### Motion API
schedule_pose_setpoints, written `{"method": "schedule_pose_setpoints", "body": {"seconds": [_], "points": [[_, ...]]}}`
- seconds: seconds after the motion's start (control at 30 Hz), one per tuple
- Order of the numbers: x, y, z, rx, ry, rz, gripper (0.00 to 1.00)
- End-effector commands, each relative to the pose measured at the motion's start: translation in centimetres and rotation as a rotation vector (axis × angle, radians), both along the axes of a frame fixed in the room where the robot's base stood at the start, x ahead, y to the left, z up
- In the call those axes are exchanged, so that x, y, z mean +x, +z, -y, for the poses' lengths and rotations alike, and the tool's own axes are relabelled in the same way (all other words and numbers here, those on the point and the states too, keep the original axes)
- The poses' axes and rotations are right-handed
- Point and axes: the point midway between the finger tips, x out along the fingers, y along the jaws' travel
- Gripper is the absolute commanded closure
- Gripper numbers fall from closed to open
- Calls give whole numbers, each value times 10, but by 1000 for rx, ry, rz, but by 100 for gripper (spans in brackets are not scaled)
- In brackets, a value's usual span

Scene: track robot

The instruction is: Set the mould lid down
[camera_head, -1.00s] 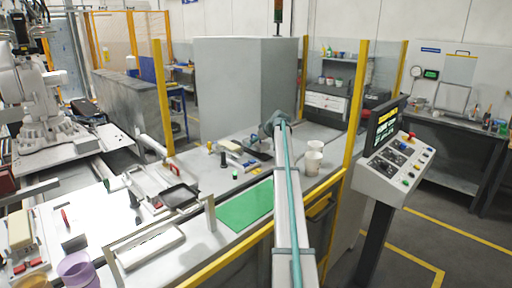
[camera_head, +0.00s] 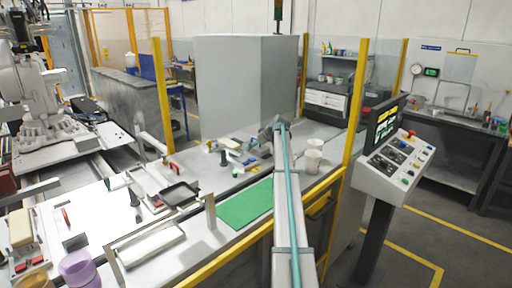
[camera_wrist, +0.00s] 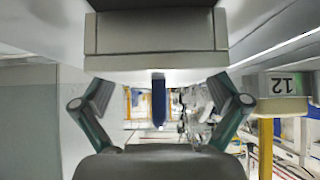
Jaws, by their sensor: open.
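My gripper (camera_head: 272,125) is at the far end of my long arm, above the back part of the bench; it is small and partly hidden in the head view. In the wrist view its two green-and-grey fingers (camera_wrist: 160,115) stand wide apart, with a blue upright piece visible between them. A dark rounded shape fills the bottom of the wrist view, and I cannot tell what it is. I cannot clearly pick out the mould lid. A dark shallow square piece (camera_head: 178,194) lies on the bench, left of the green mat, apart from my gripper.
The green mat (camera_head: 245,205) is bare. White cups (camera_head: 314,152) stand right of my arm. A pale block in a frame (camera_head: 150,244) lies at the front. A yellow post (camera_head: 355,85) and yellow rail border the bench; a control panel (camera_head: 396,165) stands to the right.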

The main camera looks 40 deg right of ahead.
Motion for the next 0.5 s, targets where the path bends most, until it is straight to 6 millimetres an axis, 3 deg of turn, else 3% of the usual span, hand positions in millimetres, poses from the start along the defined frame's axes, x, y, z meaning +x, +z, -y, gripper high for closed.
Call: {"method": "schedule_pose_setpoints", "body": {"seconds": [0.2, 0.5], "points": [[0, 6, 0, 0, 0, 0, 2], [-34, 34, 3, -2, -1, 2, 2]]}}
